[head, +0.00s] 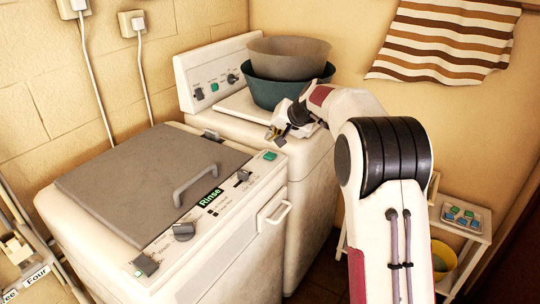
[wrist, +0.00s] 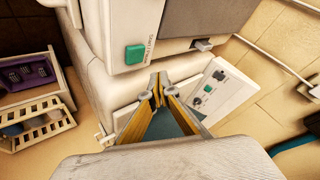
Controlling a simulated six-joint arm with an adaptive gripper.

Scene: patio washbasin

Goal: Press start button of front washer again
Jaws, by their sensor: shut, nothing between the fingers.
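The front washer (head: 236,218) has a grey lid and a control panel with a lit "Rinse" display (head: 210,197). A green button (head: 269,156) sits at the panel's far right end. My gripper (head: 277,136) is shut and empty, just beyond the panel's green-button end. In the wrist view, my fingertips (wrist: 157,90) are below and right of the button, apart from it in the picture.
A rear washer (head: 310,160) stands beside my gripper, with two stacked basins (head: 288,60) on top and its own panel (head: 215,84). The lid handle (head: 195,183) rises from the front washer. A white shelf (head: 470,228) stands at right. Open air lies above the grey lid.

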